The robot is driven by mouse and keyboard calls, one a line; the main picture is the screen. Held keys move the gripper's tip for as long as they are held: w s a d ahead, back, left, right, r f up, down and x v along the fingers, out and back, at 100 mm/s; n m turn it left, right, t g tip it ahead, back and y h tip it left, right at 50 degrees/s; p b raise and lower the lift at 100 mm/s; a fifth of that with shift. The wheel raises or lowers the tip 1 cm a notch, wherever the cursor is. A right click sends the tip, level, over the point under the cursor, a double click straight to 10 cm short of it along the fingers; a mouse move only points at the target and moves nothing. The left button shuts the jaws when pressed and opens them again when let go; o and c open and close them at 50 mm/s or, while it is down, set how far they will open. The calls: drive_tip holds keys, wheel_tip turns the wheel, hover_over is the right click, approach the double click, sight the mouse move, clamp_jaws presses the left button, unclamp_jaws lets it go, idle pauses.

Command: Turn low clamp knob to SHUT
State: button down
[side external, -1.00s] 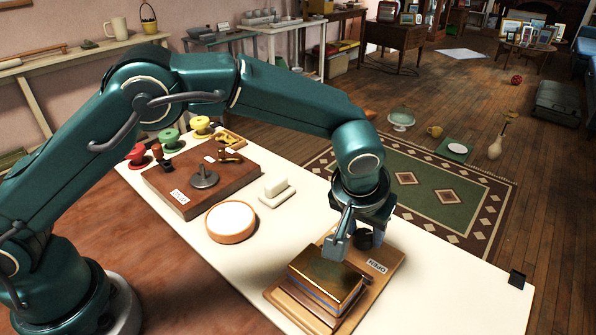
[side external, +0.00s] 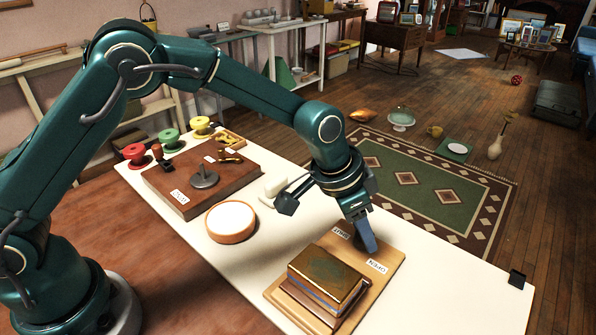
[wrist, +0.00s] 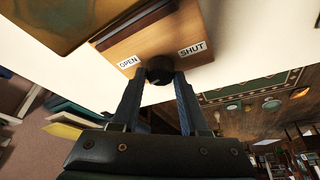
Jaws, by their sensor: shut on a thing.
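The low clamp's dark round knob (wrist: 160,68) sits on a wooden board (side external: 394,252) between two white labels. The SHUT label (side external: 341,232) is on the far side and the OPEN label (side external: 377,267) on the near side; both also show in the wrist view, OPEN (wrist: 128,62) at left and SHUT (wrist: 192,49) at right. My gripper (wrist: 160,78) is shut on the knob, one finger on each side. In the side view my gripper (side external: 368,242) hides the knob. I cannot see a pointer mark on it.
A gold-topped block (side external: 328,270) stands on the same board, close to my gripper. The table's right end is mostly clear.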

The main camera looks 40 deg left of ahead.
drive_tip(key=shift+w+m+h, duration=0.1)
drive_tip(key=shift+m+h, duration=0.3)
drive_tip(key=shift+m, duration=0.7)
drive_tip(key=shift+c, duration=2.1)
unclamp_jaws()
drive_tip(key=shift+v, duration=2.6)
drive_tip(key=shift+w, duration=0.1)
